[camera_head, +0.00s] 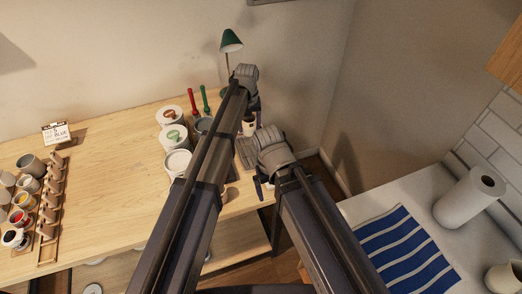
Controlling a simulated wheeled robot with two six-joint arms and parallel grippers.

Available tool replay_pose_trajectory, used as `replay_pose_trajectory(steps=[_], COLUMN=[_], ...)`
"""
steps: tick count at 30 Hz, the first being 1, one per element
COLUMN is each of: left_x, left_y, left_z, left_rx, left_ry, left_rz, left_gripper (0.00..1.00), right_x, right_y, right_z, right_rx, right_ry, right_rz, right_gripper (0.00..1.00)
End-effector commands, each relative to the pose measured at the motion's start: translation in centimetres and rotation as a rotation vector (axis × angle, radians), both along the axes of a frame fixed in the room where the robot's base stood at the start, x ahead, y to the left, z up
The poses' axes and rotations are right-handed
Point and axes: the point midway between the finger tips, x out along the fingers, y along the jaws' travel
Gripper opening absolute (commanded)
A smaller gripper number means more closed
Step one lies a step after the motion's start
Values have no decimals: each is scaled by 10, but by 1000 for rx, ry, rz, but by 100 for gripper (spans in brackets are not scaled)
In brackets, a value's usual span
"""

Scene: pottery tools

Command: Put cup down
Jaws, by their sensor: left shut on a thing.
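My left gripper (250,117) is at the far right part of the wooden table (110,150), mostly hidden by its own wrist. It is shut on a small pale cup (249,128), which shows just below it. The cup looks upright. It is over or on a grey ribbed mat (246,150) near the table's right end; I cannot tell whether it touches. My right gripper (264,188) points down at the table's right edge, and its wrist hides most of the jaws.
Several white tubs (177,163) stand left of my arm, with a red tool (193,102), a green tool (205,98) and a green lamp (231,41) behind. A rack (50,210) and cups fill the left. A white counter with a striped cloth (402,250) and paper roll (470,198) lies right.

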Motion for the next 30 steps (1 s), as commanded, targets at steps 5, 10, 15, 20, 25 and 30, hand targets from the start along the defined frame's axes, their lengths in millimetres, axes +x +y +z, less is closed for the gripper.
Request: replay_pose_trajectory(steps=[5, 10, 15, 20, 25, 30], left_x=[5, 5, 5, 5, 5, 5], left_y=[-9, -9, -8, -8, -8, -8], left_z=[-1, -5, -23, -49, -66, -64], left_rx=[0, 0, 0, 0, 0, 0], left_ry=[0, 0, 0, 0, 0, 0], left_rz=[1, 2, 1, 1, 1, 1], left_gripper=[9, 9, 9, 9, 9, 9], right_x=[0, 0, 0, 0, 0, 0], right_y=[0, 0, 0, 0, 0, 0], right_z=[-1, -5, -23, -49, -65, -64], right_rx=[0, 0, -1, -1, -1, -1], right_ry=[0, 0, 0, 0, 0, 0], right_rz=[1, 1, 4, 6, 5, 4], right_gripper=[98, 98, 98, 98, 98, 98])
